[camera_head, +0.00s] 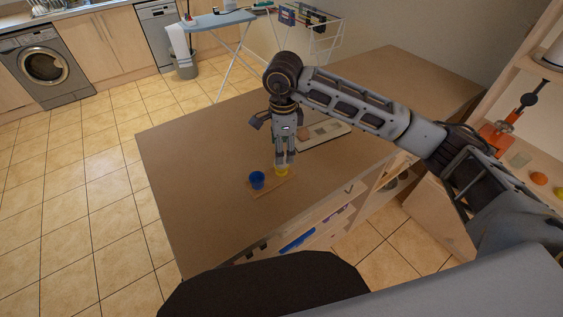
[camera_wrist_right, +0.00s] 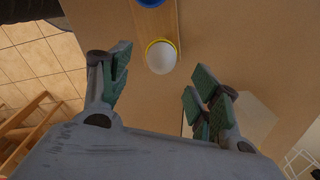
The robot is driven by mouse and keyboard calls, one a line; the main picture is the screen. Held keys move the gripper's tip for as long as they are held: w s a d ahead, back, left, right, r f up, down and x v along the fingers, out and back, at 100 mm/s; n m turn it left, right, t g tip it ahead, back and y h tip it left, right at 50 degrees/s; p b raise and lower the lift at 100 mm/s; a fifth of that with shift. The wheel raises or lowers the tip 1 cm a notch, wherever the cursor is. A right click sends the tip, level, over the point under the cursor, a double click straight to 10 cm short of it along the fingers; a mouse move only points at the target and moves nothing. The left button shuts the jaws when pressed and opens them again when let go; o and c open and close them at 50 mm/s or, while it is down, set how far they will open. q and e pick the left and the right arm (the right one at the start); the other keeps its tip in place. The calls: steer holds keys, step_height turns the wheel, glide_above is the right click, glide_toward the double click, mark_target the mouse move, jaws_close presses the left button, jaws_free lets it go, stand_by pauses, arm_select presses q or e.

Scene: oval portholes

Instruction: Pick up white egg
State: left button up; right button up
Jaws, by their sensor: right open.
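The white egg (camera_wrist_right: 160,59) sits in a yellow cup (camera_wrist_right: 150,43) in the right wrist view. In the head view the yellow cup (camera_head: 282,173) stands on a thin wooden board (camera_head: 268,186), and the egg is mostly hidden by the fingers. My right gripper (camera_head: 285,163) points down just above the yellow cup. In the wrist view its fingers (camera_wrist_right: 158,92) are spread, with nothing between the pads. The egg lies a little beyond the fingertips. My left gripper is not in view.
A blue cup (camera_head: 257,180) stands on the same board, left of the yellow one. A pale flat tray (camera_head: 333,131) lies behind the gripper on the brown counter (camera_head: 200,170). The counter's left part is clear. Shelves (camera_head: 545,170) with fruit stand at right.

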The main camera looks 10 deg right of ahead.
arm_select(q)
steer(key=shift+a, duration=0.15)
arm_select(e)
steer(key=shift+f, duration=0.85)
step_height(320, 180, down, 2)
steer(key=shift+w+a+b, duration=0.1)
steer(key=shift+a+b, duration=0.05)
steer(key=shift+b, duration=0.4)
steer(key=shift+f, duration=0.75)
steer(key=c, duration=0.7)
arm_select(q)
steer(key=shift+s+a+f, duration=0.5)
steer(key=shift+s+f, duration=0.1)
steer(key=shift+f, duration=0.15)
arm_select(e)
steer(key=shift+c, duration=0.3)
